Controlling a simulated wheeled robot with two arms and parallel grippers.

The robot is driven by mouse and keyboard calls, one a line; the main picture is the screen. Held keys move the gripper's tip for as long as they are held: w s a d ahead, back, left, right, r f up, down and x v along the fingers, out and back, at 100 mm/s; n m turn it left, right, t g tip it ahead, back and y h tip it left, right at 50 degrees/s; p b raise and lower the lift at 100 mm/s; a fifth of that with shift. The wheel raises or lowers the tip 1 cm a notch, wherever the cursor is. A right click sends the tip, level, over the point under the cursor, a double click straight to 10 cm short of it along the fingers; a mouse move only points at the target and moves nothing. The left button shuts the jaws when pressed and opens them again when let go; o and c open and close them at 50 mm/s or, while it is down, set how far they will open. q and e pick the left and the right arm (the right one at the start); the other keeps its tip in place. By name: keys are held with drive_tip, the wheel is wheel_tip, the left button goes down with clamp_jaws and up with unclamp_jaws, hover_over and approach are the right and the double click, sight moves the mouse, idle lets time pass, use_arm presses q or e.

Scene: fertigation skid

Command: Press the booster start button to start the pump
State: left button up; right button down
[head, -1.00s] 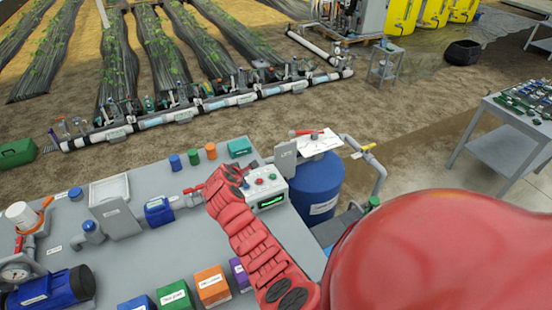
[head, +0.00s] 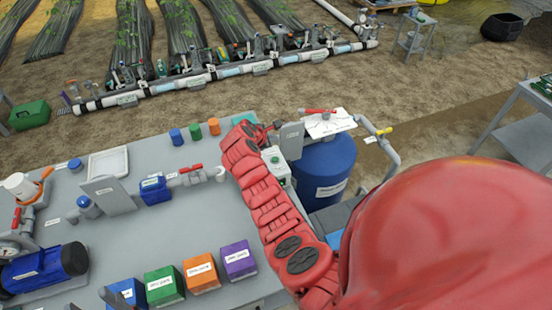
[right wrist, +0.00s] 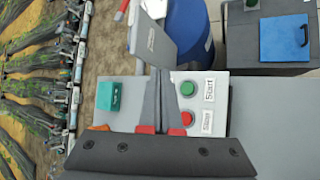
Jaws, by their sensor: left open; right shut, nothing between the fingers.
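The booster control box (head: 277,168) stands at the right end of the grey bench, partly hidden by my right arm. In the right wrist view its panel shows a green button (right wrist: 188,88) labelled Start and a red button (right wrist: 187,118) below it, labelled Stop. My right gripper (right wrist: 158,72) is shut and empty. Its fingers lie just left of the two buttons in that view; I cannot tell their height above the panel. In the head view the right gripper (head: 268,127) is near the box's far edge. Only a grey bit of my left gripper (head: 115,298) shows at the bottom edge.
A grey upright plate (head: 291,140) and a blue barrel (head: 325,172) stand beyond the box. Blue, green, orange and purple (head: 238,260) boxes line the bench's front. A valve with a red handle (head: 190,170) lies left of my right arm.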

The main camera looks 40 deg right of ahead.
drive_tip(key=f, duration=0.1)
drive_tip(key=b, duration=0.5)
hover_over(273, 161)
wheel_tip(273, 161, down, 6)
drive_tip(key=shift+w, duration=0.1)
drive_tip(key=shift+f, duration=0.4)
drive_tip(key=shift+f, duration=0.15)
idle(1.1)
drive_tip(key=shift+f+b, duration=0.25)
drive_tip(key=shift+b, duration=0.05)
drive_tip(key=shift+f, duration=0.4)
idle(0.8)
drive_tip(key=shift+r, duration=0.1)
drive_tip(key=shift+r+p, duration=0.6)
drive_tip(key=shift+r, duration=0.1)
drive_tip(key=shift+r, duration=0.1)
